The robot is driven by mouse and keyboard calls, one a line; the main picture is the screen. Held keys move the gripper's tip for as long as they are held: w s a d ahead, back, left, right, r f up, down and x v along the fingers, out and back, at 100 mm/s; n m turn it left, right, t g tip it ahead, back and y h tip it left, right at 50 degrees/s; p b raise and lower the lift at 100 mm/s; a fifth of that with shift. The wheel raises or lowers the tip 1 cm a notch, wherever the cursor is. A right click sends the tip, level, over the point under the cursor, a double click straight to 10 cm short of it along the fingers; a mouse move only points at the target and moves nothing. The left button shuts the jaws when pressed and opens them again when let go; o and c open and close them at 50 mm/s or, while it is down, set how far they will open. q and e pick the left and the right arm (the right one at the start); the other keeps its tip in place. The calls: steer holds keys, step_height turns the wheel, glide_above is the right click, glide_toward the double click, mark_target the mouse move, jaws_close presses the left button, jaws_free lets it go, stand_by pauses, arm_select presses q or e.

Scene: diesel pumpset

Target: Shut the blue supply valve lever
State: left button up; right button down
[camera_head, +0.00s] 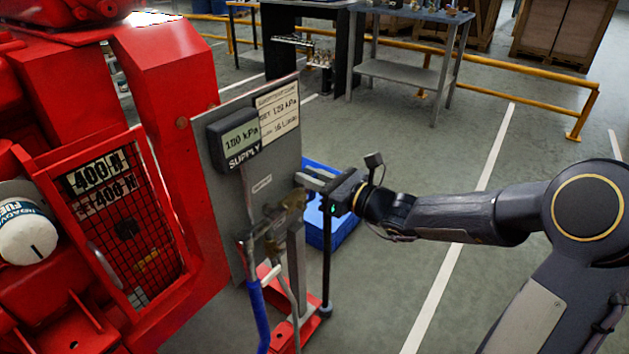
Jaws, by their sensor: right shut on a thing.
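The blue supply valve lever (258,315) hangs down at the lower middle, left of the grey post. Its bare metal upper part runs up to the brass valve (291,203) in front of the grey supply panel (213,182). My right gripper (318,186) is to the right of the valve, above and apart from the blue grip. It appears shut on a thin black rod (327,255) that extends downward to a rounded end; its fingers partly hide the contact. My left gripper is not in view.
The red pump housing (182,90) with a mesh guard (130,235) fills the left. A blue crate (345,228) stands on the floor behind my gripper. A grey workbench (395,72) and yellow rail (520,68) are at the back. Floor right of the crate is clear.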

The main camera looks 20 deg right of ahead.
steer(key=shift+a, duration=0.1)
steer(key=shift+f, duration=0.1)
stand_by(0.3)
steer(key=c, duration=1.3)
jaws_free()
steer(key=p+v, duration=0.1)
steer(key=v, duration=0.7)
